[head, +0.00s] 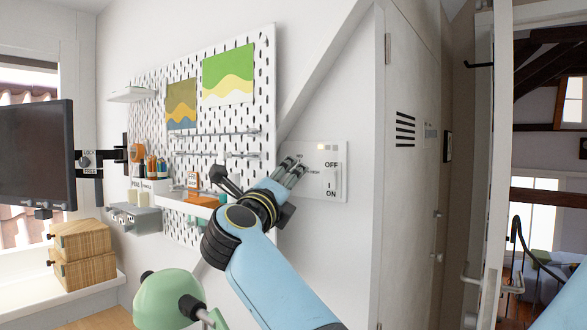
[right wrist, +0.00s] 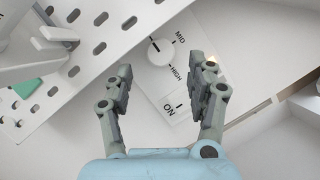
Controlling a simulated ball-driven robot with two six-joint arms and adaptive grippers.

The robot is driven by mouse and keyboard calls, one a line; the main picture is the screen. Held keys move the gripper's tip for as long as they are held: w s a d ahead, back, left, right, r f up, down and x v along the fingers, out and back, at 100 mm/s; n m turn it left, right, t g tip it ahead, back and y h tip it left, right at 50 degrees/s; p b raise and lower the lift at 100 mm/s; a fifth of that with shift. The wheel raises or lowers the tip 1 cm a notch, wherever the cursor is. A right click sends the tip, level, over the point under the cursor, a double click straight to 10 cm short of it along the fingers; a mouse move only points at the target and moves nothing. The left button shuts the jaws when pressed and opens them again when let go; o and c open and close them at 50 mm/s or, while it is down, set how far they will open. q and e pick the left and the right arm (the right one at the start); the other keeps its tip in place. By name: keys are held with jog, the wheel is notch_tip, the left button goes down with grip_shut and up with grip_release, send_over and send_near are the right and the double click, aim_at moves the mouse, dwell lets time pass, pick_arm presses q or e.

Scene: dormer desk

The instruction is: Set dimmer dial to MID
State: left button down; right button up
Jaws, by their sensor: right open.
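The dimmer dial (right wrist: 160,52) is a round white knob on a white wall panel (head: 325,157), with MID and HIGH printed beside it in the right wrist view. A small dark mark shows on the knob's upper left, away from both words; its exact setting is hard to tell. My right gripper (right wrist: 161,66) is open, its fingers spread on either side of the dial, with nothing held. In the head view my right gripper (head: 294,166) is at the panel's left part and hides the dial. My left gripper is not in view.
A rocker switch (head: 332,183) marked OFF and ON is on the same panel, close to the dial. A white pegboard (head: 225,125) with shelves is just left. A green lamp (head: 165,300), wooden boxes (head: 85,240) and a monitor (head: 35,150) stand further left.

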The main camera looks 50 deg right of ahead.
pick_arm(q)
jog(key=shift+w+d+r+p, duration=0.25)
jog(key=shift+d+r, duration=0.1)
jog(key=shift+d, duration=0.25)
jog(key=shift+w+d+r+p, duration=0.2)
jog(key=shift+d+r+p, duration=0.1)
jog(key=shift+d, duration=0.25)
pick_arm(e)
jog(key=x, duration=0.4)
jog(key=c, duration=1.1)
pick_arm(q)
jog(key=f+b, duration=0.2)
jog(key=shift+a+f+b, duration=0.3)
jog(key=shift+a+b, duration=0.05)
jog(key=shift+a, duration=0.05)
pick_arm(e)
jog(key=shift+m+h, duration=0.4)
jog(key=shift+m, duration=0.4)
jog(key=shift+c, duration=0.2)
